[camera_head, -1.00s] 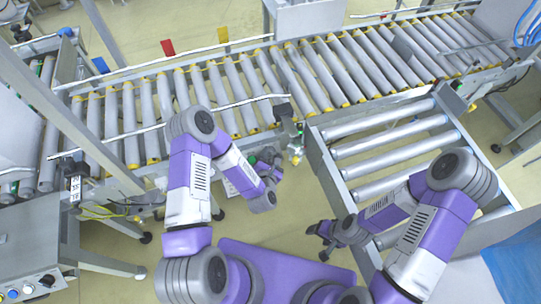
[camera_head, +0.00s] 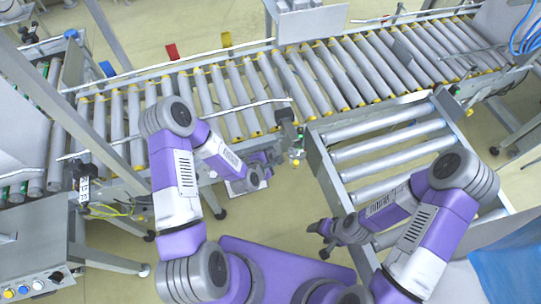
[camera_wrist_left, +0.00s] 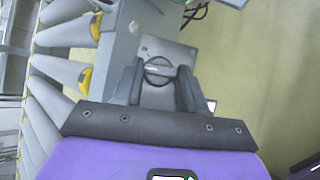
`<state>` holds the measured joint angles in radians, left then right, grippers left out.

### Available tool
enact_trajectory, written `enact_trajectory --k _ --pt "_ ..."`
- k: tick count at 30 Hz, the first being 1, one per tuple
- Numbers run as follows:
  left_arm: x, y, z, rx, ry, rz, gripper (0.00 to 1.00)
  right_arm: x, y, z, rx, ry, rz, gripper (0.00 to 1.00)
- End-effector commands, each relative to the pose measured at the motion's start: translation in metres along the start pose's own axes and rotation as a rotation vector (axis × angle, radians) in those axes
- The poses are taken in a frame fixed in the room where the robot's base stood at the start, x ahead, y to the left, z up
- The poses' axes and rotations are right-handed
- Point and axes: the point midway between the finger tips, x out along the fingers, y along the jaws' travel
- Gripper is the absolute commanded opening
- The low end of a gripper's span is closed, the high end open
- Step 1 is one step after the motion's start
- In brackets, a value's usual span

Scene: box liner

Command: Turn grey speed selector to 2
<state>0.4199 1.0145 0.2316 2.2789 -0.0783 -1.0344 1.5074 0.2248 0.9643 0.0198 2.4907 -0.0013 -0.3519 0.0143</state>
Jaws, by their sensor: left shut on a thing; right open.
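The grey speed selector (camera_wrist_left: 158,70) is a round knob with a raised bar across it, on a grey plate in the left wrist view. Its bar lies roughly crosswise in the picture. My left gripper (camera_wrist_left: 159,84) has its two dark fingers on either side of the knob and is shut on it. In the head view my left gripper (camera_head: 266,163) is at the near edge of the roller conveyor, and the selector cannot be made out there. Any numbers around the knob are too small to read. My right gripper (camera_head: 322,231) is open and empty beside the side conveyor.
The long roller conveyor (camera_head: 235,94) runs across the back. A side conveyor (camera_head: 390,140) stands at the right. A grey control panel (camera_head: 45,284) with coloured buttons and a black knob is at the lower left. Open floor lies between my arms.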

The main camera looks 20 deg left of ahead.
Motion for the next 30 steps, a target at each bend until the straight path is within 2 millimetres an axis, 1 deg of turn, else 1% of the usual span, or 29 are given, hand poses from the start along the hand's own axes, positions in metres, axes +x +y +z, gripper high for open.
enact_trajectory --k 6,21,22,26,30 --pt "-0.0001 0.0017 -0.0004 0.051 0.002 -0.035 0.1 -0.0038 -0.0014 0.0002 0.0 0.0 0.0 0.66" --pt "0.0003 0.0011 -0.0007 0.064 0.002 -0.046 0.1 -0.0041 -0.0015 0.0002 0.0 0.0 0.0 0.66" --pt "0.0003 0.0011 -0.0007 0.064 0.002 -0.046 0.45 -0.0041 -0.0015 0.0002 0.0 0.0 0.0 0.66" --pt "0.0003 0.0013 -0.0005 0.064 0.002 -0.045 0.65 -0.0041 -0.0015 0.0002 0.0 0.0 0.0 0.66" --pt "0.0005 0.0024 -0.0002 0.065 0.001 -0.042 0.66 -0.0042 -0.0015 0.0002 0.0 0.0 0.0 0.66"
